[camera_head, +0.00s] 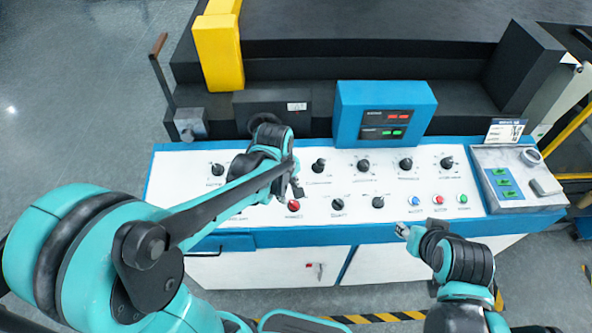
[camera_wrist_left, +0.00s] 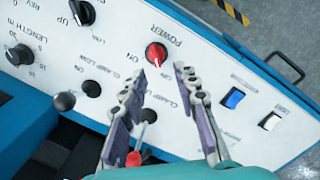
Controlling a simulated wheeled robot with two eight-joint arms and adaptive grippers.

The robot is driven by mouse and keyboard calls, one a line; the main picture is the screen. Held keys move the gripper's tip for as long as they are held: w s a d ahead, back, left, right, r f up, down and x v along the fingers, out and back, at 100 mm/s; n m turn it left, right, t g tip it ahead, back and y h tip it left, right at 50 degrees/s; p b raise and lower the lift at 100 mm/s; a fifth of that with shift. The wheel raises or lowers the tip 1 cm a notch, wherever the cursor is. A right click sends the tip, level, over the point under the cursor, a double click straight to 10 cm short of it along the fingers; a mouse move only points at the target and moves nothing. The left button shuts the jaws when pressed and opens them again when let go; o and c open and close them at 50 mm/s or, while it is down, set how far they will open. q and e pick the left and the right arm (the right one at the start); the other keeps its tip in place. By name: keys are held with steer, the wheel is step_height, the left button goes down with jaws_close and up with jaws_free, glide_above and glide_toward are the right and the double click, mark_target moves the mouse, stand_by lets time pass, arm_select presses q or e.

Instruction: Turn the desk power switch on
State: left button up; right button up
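The power switch is a red rotary knob (camera_head: 294,205) on the white desk panel, left of centre. In the left wrist view the red knob (camera_wrist_left: 156,54) sits beside the label POWER. A pale mark shows on it, but I cannot tell for sure which position it is in. My left gripper (camera_head: 297,187) hangs close to the knob in the head view. In the left wrist view its two fingers (camera_wrist_left: 156,82) are spread apart and empty, with the knob just beyond the tips. My right gripper (camera_head: 404,231) is at the panel's front edge; its fingers are too small to read.
Several black knobs (camera_head: 338,204) surround the red one. Blue, red and green buttons (camera_head: 439,200) stand at the right. A blue display box (camera_head: 385,111) rises behind the panel. In the wrist view a blue rocker switch (camera_wrist_left: 233,99) and a white one (camera_wrist_left: 270,121) lie right of the fingers.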

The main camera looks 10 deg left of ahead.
mark_target(294, 203)
arm_select(q)
steer(key=shift+w+d+f+n, duration=0.3)
steer(key=shift+w+n, duration=0.1)
steer(key=shift+w, duration=0.15)
steer(key=f, duration=0.2)
steer(key=f+b, duration=0.1)
steer(key=f, duration=0.1)
steer(key=f+b, duration=0.1)
steer(key=f, duration=0.1)
steer(key=shift+w+d+f, duration=0.15)
steer(key=shift+w, duration=0.1)
steer(key=shift+f, duration=0.35)
arm_select(e)
steer(key=shift+w+d+f, duration=0.15)
steer(key=shift+f, duration=0.45)
arm_select(q)
jaws_close()
